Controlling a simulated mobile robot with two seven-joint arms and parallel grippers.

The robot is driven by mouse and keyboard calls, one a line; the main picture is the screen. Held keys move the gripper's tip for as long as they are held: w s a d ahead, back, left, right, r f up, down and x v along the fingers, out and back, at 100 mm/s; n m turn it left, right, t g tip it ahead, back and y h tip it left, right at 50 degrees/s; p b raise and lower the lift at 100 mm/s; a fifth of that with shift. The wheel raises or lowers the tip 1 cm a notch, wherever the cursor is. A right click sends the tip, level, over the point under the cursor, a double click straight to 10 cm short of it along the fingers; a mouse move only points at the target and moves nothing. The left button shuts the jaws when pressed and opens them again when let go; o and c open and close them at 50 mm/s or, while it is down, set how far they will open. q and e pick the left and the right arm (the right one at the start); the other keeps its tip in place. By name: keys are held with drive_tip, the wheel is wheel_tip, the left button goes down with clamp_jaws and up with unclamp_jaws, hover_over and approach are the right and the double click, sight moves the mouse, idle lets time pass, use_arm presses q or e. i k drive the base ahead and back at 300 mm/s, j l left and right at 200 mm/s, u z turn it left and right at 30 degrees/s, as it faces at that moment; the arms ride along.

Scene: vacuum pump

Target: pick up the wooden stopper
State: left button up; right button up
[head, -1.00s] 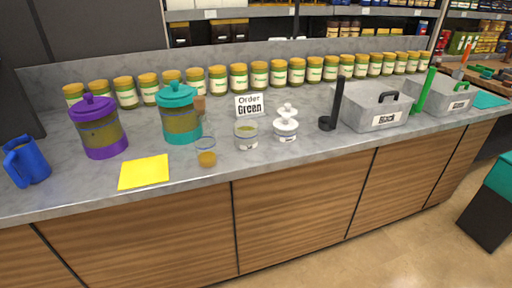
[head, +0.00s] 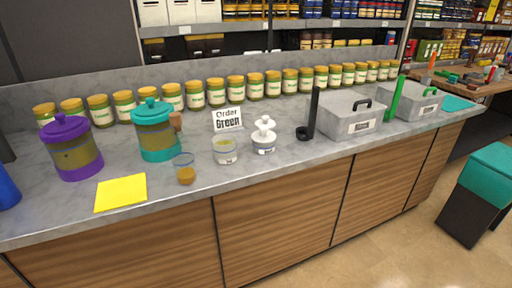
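The wooden stopper (head: 176,121) is a small brown piece at the right edge of the teal-lidded canister (head: 158,142) in the head view. The canister hides part of it, and I cannot tell whether the two touch. A small glass (head: 184,172) with amber contents stands in front of the canister. Neither my left nor my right gripper shows in the head view.
A purple-lidded canister (head: 72,150), yellow sheet (head: 121,192), glass jar (head: 225,152), white-lidded jar (head: 264,138), "Order Green" sign (head: 227,118) and grey boxes (head: 348,117) stand on the grey counter (head: 300,165). Several yellow-lidded jars line the back.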

sight(175, 117)
drive_tip(key=i+l, duration=0.15)
drive_tip(key=i, duration=0.2)
drive_tip(key=i+u, duration=0.15)
drive_tip(key=u, duration=0.85)
drive_tip(key=k+l, duration=0.05)
